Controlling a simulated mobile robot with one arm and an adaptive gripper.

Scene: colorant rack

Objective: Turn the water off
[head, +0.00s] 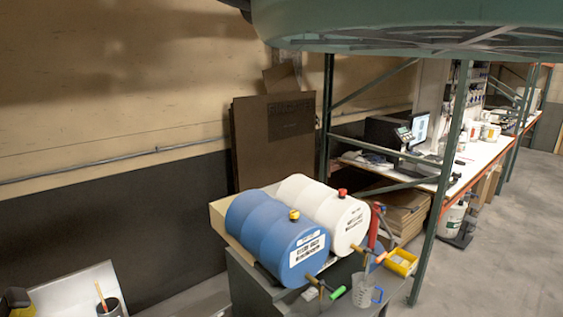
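Two drums lie on their sides on a dark stand (255,293): a blue drum (265,232) with a yellow cap and a white drum (325,212) with a red cap. Their label text is too small to read. A tap with a green handle (338,292) is at the front of the blue drum. A tap with an orange handle (380,257) is at the front of the white drum. I cannot tell whether liquid flows from either tap. A clear measuring jug (362,291) with a blue handle stands below and between the taps. My gripper is not in view.
A yellow bin (401,262) and a red upright object (374,226) are beside the white drum's tap. A green rack post (440,185) rises close on the right. A workbench (480,158) with a monitor runs behind. Open floor (500,250) is at right.

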